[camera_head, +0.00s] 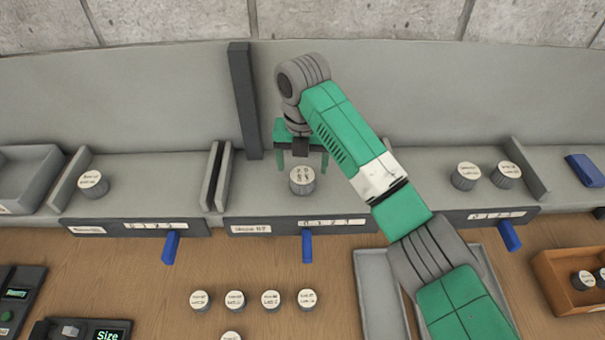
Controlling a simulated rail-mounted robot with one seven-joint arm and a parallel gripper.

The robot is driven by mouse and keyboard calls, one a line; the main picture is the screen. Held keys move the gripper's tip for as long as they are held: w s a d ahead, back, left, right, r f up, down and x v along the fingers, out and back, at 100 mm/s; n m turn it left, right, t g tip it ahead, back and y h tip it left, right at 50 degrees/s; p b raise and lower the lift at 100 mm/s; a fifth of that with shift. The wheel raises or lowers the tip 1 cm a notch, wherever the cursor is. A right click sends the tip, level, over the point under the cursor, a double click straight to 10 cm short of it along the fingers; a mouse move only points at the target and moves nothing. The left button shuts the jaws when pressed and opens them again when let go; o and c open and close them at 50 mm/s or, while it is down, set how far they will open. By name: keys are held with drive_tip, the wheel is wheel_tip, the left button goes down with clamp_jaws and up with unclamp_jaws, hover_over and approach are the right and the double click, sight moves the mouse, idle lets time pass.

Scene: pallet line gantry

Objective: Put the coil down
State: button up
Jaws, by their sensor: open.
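A small grey cylinder with a pale, marked top (302,175), which looks like the coil, stands upright in the middle bay (262,185) of the grey shelf. My gripper (303,163) points down just behind and above it in the picture. Its two green fingers are spread apart, one on each side, and nothing is held between them. I cannot tell how far the fingertips are above the cylinder. My arm reaches in from the lower right.
Similar cylinders stand in the left bay (94,188) and right bay (465,178). Several more stand on the wooden table (150,290). A dark post (243,100) rises left of my gripper. Blue handles (307,246) project along the front. Grey trays (375,295) lie below my arm.

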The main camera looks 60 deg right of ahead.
sight(302, 175)
wheel_tip(302, 175, up, 8)
drive_tip(key=p, duration=0.1)
drive_tip(key=shift+f+p, duration=0.25)
drive_tip(key=shift+p, duration=0.1)
